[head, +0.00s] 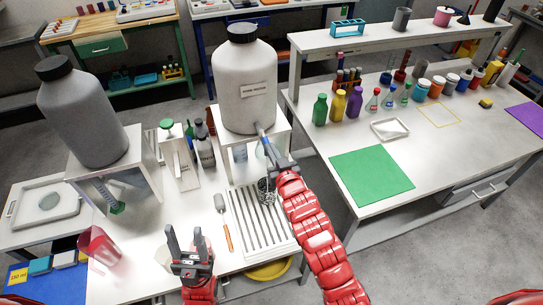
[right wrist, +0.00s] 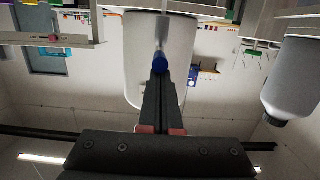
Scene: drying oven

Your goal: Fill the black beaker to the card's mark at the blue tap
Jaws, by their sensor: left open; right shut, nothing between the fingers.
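A white carboy (head: 245,85) with a label and black cap stands on a white stand. Its blue tap (head: 265,139) is at the front; it also shows in the right wrist view (right wrist: 159,63). My right gripper (head: 268,152) is shut and empty, its tips at the tap; contact is unclear. A dark, glassy beaker (head: 267,190), apparently the black one, stands below on a slatted drain tray (head: 245,222); its fill level is too small to read. My left gripper (head: 188,238) is open and empty at the front of the bench. A yellow card (head: 18,275) reads "150 ml".
A trowel (head: 223,222) lies beside the drain tray. A grey carboy (head: 82,112) stands on the left stand. The green mat (head: 371,174) is bare.

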